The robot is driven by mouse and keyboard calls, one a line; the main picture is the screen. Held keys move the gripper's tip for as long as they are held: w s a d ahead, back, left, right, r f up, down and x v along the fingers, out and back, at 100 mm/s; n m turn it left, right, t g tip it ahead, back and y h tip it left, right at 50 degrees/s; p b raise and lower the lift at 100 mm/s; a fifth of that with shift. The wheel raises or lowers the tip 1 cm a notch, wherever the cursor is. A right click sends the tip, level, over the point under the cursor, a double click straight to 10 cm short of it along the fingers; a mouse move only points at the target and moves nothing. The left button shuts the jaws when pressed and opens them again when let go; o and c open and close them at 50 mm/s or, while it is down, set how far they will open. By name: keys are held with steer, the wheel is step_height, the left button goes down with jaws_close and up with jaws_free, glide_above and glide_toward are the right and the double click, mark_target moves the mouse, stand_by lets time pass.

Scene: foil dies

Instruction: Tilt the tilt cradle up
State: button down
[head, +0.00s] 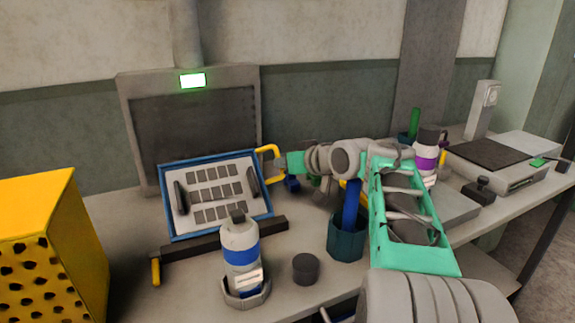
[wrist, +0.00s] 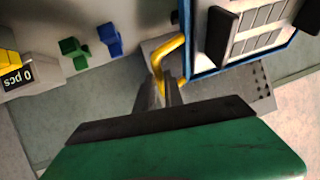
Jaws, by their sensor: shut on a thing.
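The tilt cradle (head: 262,208) is a blue-framed tray with a pale plate, rows of grey cells and two dark side grips. It stands on the bench at a slant, its far edge raised, in front of a grey hood. A yellow handle (head: 268,149) sticks out at its upper right corner. In the wrist view the cradle's blue edge (wrist: 236,61) is at the upper right, beside the yellow handle (wrist: 170,50). My gripper (wrist: 163,88) is shut on this handle; the fingers partly hide it. In the head view, my gripper (head: 284,161) reaches in from the right.
A white bottle (head: 240,241) in a holder, a dark round pot (head: 305,268) and a teal cup (head: 346,240) stand in front. A yellow perforated box (head: 50,245) is at left. A purple-banded bottle (head: 426,157) stands beyond my arm. Small blue and green pieces (wrist: 108,38) lie nearby.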

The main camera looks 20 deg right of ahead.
steer(key=shift+r, duration=0.4)
steer(key=c, duration=1.6)
jaws_free()
steer(key=shift+s, duration=0.15)
steer(key=shift+o, duration=0.7)
steer(key=shift+f, duration=0.2)
steer(key=v, duration=0.7)
steer(key=shift+s+r+p, duration=0.2)
steer(key=shift+s+p, duration=0.1)
steer(key=shift+p, duration=0.1)
